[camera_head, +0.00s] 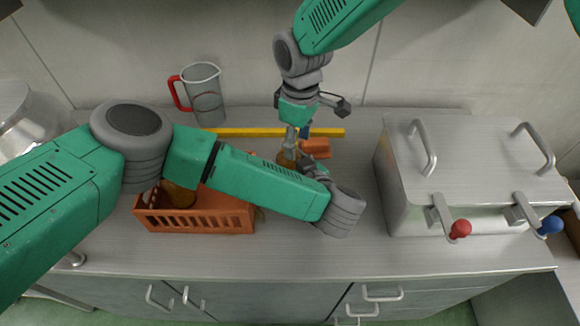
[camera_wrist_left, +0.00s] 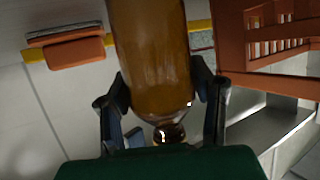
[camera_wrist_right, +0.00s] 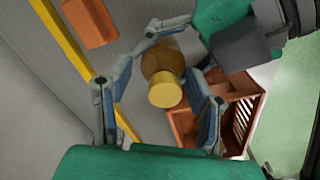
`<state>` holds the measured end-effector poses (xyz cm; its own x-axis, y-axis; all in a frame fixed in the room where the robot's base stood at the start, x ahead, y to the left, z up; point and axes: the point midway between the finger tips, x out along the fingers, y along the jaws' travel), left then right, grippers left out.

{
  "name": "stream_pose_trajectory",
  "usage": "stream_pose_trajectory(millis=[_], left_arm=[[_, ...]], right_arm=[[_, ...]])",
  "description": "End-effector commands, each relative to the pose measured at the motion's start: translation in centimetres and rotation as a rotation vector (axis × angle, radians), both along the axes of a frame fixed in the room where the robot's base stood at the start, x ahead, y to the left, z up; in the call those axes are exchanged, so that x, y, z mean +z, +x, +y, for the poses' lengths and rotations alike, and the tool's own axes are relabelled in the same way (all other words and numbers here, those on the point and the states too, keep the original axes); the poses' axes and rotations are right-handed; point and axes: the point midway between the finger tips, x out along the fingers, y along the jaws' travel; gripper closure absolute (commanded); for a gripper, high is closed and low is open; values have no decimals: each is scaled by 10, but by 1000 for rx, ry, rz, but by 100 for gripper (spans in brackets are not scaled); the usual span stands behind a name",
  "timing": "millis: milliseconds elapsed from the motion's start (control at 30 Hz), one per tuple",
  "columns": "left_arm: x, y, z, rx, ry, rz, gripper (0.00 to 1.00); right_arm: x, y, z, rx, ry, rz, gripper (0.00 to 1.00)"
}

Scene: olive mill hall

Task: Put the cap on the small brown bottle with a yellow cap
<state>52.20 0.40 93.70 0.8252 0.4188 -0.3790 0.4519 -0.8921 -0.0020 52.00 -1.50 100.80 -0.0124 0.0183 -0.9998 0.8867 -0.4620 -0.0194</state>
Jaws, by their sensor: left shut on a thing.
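My left gripper (camera_head: 300,168) is shut on the small brown bottle (camera_head: 286,159) above the counter. The amber glass fills the middle of the left wrist view (camera_wrist_left: 155,65), between the two fingers. In the right wrist view a yellow cap (camera_wrist_right: 165,91) shows at the near end of the brown bottle (camera_wrist_right: 156,60) and looks seated on it; how tightly it sits cannot be told. My right gripper (camera_head: 298,132) is over the bottle from the back. Its fingers are apart either side of the cap (camera_wrist_right: 160,85), with gaps visible. The arms hide part of the bottle in the head view.
An orange crate (camera_head: 195,222) with a brown thing in it stands left of the bottle, partly under my left arm. An orange block (camera_head: 314,148) and a yellow bar (camera_head: 240,132) lie behind. A jug (camera_head: 205,93) is at back left. A metal box (camera_head: 470,160) fills the right.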

Motion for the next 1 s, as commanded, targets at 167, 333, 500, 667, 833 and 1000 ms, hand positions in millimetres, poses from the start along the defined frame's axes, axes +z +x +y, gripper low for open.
stream_pose_trajectory(millis=[167, 333, 500, 667, 833, 1000], left_arm=[[-2, -2, -3, -7, -4, 6, 100], [-2, -2, -3, -9, -4, 7, 100], [-2, -3, -4, -10, -5, 7, 100], [-2, -2, -4, -10, -5, 7, 100], [-2, -2, -4, -10, -5, 7, 100], [-2, -2, -4, -10, -5, 7, 100]], right_arm=[[6, 0, 1, 1, 3, -1, 52], [28, 0, 1, 2, 3, -3, 52], [44, -1, 1, 2, 4, 0, 52], [45, -1, 1, 2, 4, 1, 52], [45, -2, 2, 29, 6, 6, 55], [46, -13, 8, 313, 17, 36, 55]])
